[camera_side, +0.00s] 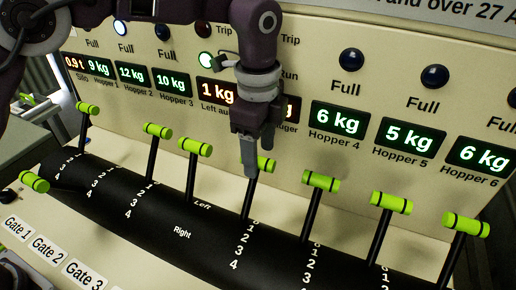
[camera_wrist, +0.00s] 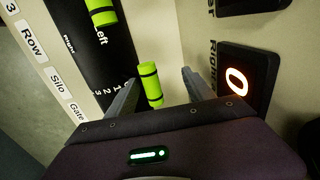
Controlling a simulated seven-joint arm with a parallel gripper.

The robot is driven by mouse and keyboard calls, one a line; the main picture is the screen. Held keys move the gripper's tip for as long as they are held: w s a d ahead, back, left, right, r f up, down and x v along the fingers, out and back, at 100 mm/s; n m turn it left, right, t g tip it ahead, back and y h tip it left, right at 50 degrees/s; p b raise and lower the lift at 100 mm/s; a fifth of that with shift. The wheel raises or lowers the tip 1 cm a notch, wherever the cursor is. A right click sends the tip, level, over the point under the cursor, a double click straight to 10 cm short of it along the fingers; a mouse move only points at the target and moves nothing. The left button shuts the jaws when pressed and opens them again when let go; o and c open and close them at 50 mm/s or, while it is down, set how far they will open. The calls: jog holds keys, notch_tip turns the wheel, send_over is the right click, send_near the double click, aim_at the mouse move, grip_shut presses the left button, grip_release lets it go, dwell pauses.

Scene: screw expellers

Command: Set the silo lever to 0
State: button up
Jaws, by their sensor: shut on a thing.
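The levers have black rods and lime-green handles with black bands. My gripper (camera_side: 258,150) is at the lever just right of the one marked Left and Right. It is shut on that lever's green handle (camera_side: 266,165), which stands near the top of its scale, with 1 to 4 below it. In the wrist view the handle (camera_wrist: 150,85) shows between the fingers (camera_wrist: 160,92). The lever's own name label is hidden in the side view. The word Silo (camera_wrist: 58,82) is on a white label in the wrist view. I cannot tell which lever it names.
The Left/Right lever handle (camera_side: 195,146) is close on the left and another lever handle (camera_side: 320,181) on the right. The upright panel with lit displays (camera_side: 337,120) rises close behind. One handle (camera_side: 34,181) at far left leans toward the front.

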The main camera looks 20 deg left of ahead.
jog(key=shift+w+a+f, duration=0.15)
jog(key=shift+f, duration=0.05)
jog(key=r, duration=0.7)
jog(key=shift+s+r, duration=0.2)
jog(key=shift+s, duration=0.1)
jog(key=s+a+r+n+t, duration=0.2)
jog(key=s+a+r+n, duration=0.35)
jog(key=a, duration=0.25)
jog(key=s+a+r+n+t, duration=0.1)
jog(key=s+a+r+n, duration=0.3)
jog(key=s+a, duration=0.35)
jog(key=s+a+f+n+t, duration=0.1)
jog(key=s+a+f+n, duration=0.2)
jog(key=s, duration=0.3)
jog(key=s+a+f+n+t, duration=0.1)
jog(key=s+a+f+n, duration=0.3)
jog(key=s, duration=0.3)
jog(key=shift+s+a+f+n, duration=0.15)
jog(key=shift+s+f+n, duration=0.2)
jog(key=shift+n, duration=0.4)
